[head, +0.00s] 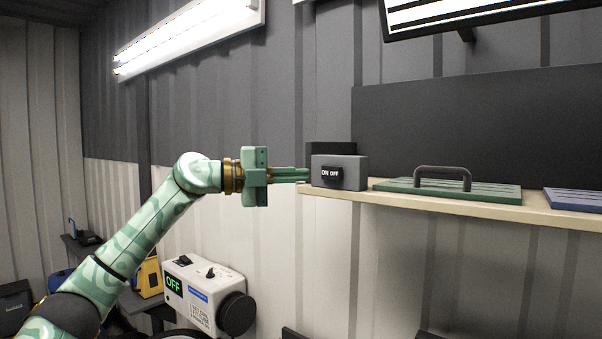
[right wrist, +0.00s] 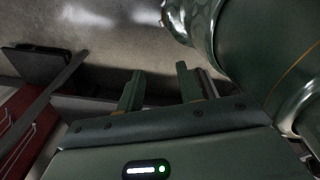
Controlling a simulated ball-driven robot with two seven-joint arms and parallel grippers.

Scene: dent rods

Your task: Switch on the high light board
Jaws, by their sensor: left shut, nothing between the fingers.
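A grey switch box (head: 352,172) with a dark rocker marked ON OFF (head: 331,174) stands at the left end of a wooden shelf. My left gripper (head: 308,175) is shut and empty. Its fingertips point right at the box's left side, very close to it; I cannot tell whether they touch. A black-framed panel with bright white bars (head: 470,14) hangs at the top right, partly cut off by the picture edge. My right gripper (right wrist: 159,82) shows in the right wrist view with its fingers apart and nothing visible between them.
The shelf (head: 420,200) also holds a green tray with a handle (head: 450,189) and a blue piece (head: 575,199). A lit tube lamp (head: 190,35) is at upper left. Below my arm is a white device reading OFF (head: 200,292). Open space lies below the shelf.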

